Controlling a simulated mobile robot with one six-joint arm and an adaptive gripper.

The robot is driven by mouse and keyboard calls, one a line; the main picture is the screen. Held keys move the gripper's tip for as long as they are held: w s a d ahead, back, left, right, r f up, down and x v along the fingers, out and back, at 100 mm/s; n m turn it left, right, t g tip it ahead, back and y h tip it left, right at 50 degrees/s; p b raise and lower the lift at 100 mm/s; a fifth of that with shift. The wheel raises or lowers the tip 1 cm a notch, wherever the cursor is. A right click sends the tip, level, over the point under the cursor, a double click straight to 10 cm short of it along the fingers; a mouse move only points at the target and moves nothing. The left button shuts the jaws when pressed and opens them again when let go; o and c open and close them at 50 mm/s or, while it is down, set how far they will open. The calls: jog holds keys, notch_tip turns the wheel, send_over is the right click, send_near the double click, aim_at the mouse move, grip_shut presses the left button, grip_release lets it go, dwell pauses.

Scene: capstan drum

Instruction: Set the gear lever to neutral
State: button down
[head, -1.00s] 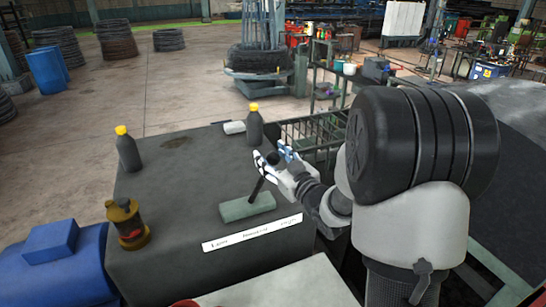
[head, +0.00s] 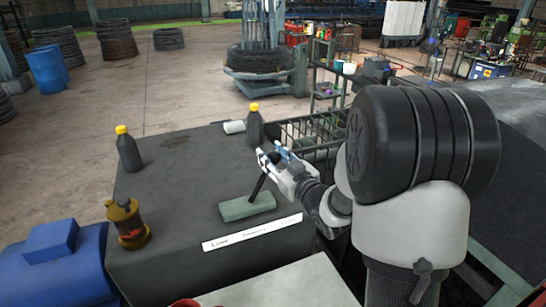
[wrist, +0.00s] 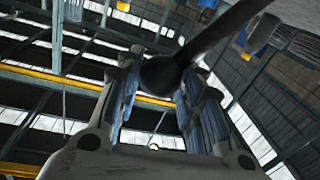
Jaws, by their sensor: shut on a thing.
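The gear lever is a black stick (head: 259,187) with a dark knob, rising from a grey-green base block (head: 247,206) on a dark box top. It leans to the right, toward the right end of the white label strip (head: 252,232), whose lettering is blurred; the left word looks like "Low". My gripper (head: 275,157) is at the top of the lever, shut around the knob. In the wrist view the knob (wrist: 160,75) sits between my two blue-padded fingers, and the stick runs off to the upper right. My fingers partly hide the knob in the head view.
Two dark bottles with yellow caps (head: 129,148) (head: 254,125) stand on the box, with a brown-yellow oiler (head: 127,222) at its left edge. A white cylinder (head: 234,127) lies at the back. A wire cage (head: 318,130) is behind my gripper. The box's middle left is clear.

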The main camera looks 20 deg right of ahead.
jog(key=a+r+n+b, duration=0.2)
jog(key=a+n+b, duration=0.3)
jog(key=a+b, duration=0.3)
jog(key=shift+g, duration=0.3)
jog(key=shift+a, duration=0.1)
jog(key=c, duration=1.2)
grip_release()
jog(key=shift+o, duration=0.2)
jog(key=s+d, duration=0.1)
jog(key=s, duration=1.1)
jog(key=shift+d+r, duration=0.15)
jog(key=shift+r, duration=0.15)
